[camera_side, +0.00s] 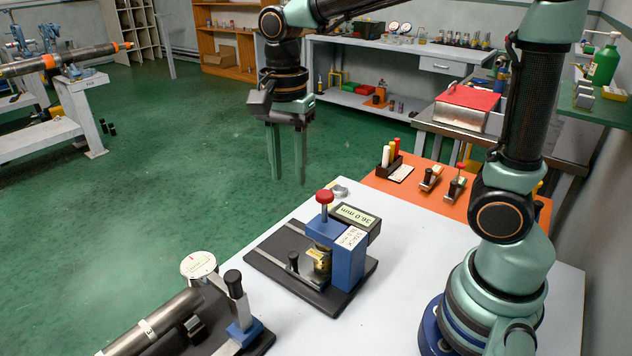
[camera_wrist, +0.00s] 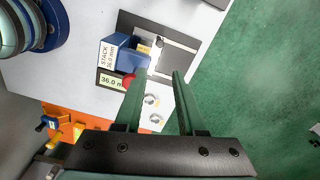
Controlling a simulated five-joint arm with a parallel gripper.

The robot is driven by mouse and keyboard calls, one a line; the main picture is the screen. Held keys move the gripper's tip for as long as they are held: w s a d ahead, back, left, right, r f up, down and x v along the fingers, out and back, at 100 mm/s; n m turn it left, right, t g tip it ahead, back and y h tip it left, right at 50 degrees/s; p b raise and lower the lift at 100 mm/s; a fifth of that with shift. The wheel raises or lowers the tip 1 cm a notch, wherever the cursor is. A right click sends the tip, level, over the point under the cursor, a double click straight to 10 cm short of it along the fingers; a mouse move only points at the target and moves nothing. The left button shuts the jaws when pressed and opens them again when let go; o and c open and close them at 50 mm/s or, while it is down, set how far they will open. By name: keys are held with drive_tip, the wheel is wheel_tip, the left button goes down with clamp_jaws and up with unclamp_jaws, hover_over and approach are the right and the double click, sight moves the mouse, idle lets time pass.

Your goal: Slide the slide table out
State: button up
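A blue press-like fixture (camera_side: 348,262) stands on a black base plate (camera_side: 330,304) on the white table. It has a red-topped knob (camera_side: 325,197), a display reading 36.0 mm and a STACK label. What looks like the slide table, a grey plate with a black upright handle (camera_side: 293,262), lies on the base left of the blue body; part of it is hidden under the body. In the wrist view the fixture (camera_wrist: 125,52) and the grey plate (camera_wrist: 176,57) lie beyond the fingertips. My gripper (camera_side: 288,182) is open and empty, pointing down, above and apart from the fixture. It also shows in the wrist view (camera_wrist: 162,75).
A pipe (camera_side: 150,325) with a round dial (camera_side: 198,264) and a clamp stand is at the front left. An orange mat (camera_side: 400,190) with small tools is at the back right. Metal rings (camera_wrist: 152,100) lie near the fixture. Green floor is beyond the table edge.

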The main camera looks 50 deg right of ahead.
sight(293, 254)
wheel_tip(293, 254, down, 19)
drive_tip(key=shift+r, duration=0.1)
idle(0.5)
clamp_jaws()
idle(1.4)
